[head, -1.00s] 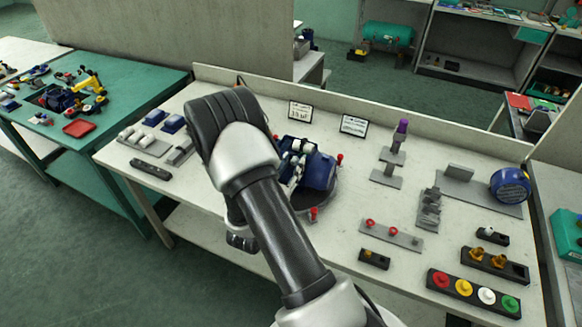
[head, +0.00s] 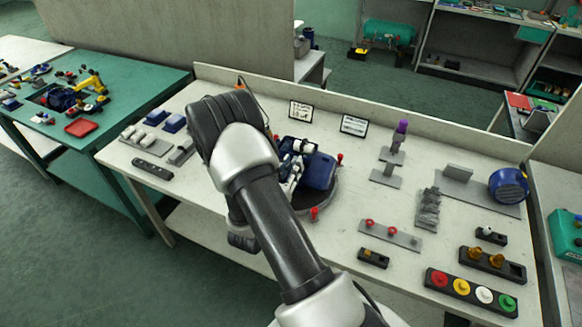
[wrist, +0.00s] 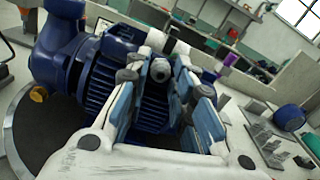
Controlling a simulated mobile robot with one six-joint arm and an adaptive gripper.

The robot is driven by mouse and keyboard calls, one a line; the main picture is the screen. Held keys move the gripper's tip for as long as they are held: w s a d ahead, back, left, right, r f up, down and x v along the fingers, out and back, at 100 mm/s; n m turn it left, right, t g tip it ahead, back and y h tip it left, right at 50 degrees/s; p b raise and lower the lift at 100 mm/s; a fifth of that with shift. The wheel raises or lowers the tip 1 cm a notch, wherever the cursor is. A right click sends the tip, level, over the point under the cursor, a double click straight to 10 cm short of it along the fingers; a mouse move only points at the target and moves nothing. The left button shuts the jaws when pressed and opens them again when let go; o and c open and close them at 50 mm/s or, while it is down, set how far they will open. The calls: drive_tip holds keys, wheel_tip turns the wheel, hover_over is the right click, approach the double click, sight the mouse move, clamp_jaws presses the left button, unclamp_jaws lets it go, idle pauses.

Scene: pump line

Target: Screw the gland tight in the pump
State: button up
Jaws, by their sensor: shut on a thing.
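The blue pump (head: 321,172) sits on a round dark plate on the bench, partly hidden by my arm. In the wrist view its ribbed blue body (wrist: 97,88) fills the left and middle. My gripper (wrist: 161,74) is at the pump, its blue-padded fingers on both sides of a small grey round-ended piece (wrist: 160,70), shut on it. This piece appears to be the gland; its seat is hidden, so I cannot tell how deep it sits. In the head view my gripper (head: 291,178) is mostly behind my wrist.
Red-topped pins (head: 314,213) stand around the plate. A white cylinder (head: 304,146) lies close above my fingers. To the right are grey fixtures (head: 428,208), a blue round part (head: 508,185), a block with brass parts (head: 491,262) and a coloured button strip (head: 472,292). Two signs (head: 354,125) stand behind.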

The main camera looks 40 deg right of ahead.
clamp_jaws()
drive_tip(key=shift+m+b, duration=1.1)
drive_tip(key=shift+m, duration=0.7)
drive_tip(key=shift+m+b, duration=1.25)
drive_tip(key=shift+m, duration=0.45)
